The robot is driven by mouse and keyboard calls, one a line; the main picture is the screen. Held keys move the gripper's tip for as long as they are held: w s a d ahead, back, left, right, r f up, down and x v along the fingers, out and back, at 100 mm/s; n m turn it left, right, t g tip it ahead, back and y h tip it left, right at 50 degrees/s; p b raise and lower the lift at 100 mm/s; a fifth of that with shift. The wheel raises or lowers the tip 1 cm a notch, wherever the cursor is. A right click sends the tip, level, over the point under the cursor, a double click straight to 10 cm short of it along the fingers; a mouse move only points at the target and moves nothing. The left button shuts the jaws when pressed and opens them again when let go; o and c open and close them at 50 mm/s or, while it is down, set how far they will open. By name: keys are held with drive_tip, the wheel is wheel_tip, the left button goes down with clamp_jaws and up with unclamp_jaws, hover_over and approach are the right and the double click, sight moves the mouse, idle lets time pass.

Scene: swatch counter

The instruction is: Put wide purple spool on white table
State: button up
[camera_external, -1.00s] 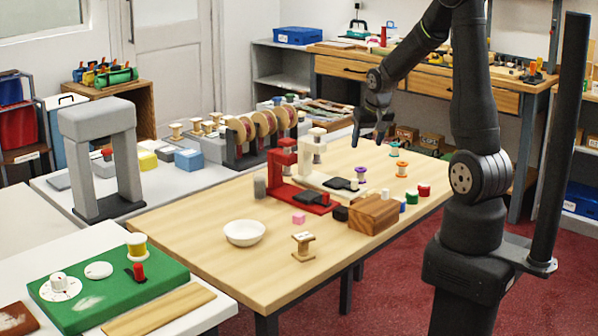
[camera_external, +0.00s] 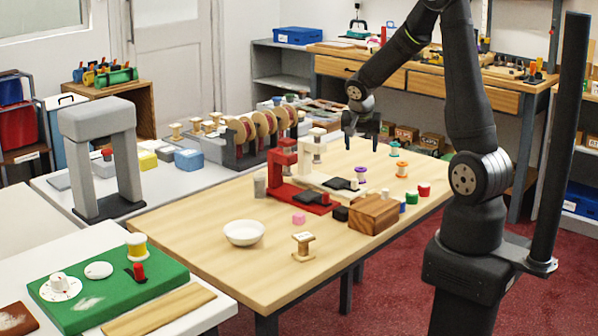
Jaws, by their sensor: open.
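The wide purple spool (camera_external: 361,172) stands upright on the wooden table (camera_external: 215,270), just behind the black pad of the cream press. My gripper (camera_external: 361,146) is open and empty, fingers pointing down. In the picture it is directly above the purple spool, with a gap between; its exact depth is hard to tell. A white table (camera_external: 190,192) stands left of and behind the wooden table. Another white surface (camera_external: 75,245) is at the front left, carrying a green board.
A red press (camera_external: 284,170) and a cream press (camera_external: 318,150) stand left of the purple spool. A wooden block (camera_external: 375,215), orange spool (camera_external: 402,170) and teal spool (camera_external: 394,149) are nearby. A white bowl (camera_external: 244,232) and grey arch (camera_external: 98,125) stand farther left.

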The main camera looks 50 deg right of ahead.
sight(361, 169)
drive_tip(key=x, duration=1.1)
drive_tip(key=shift+w+d+f, duration=0.1)
drive_tip(key=shift+w+f, duration=0.1)
drive_tip(key=c, duration=1.1)
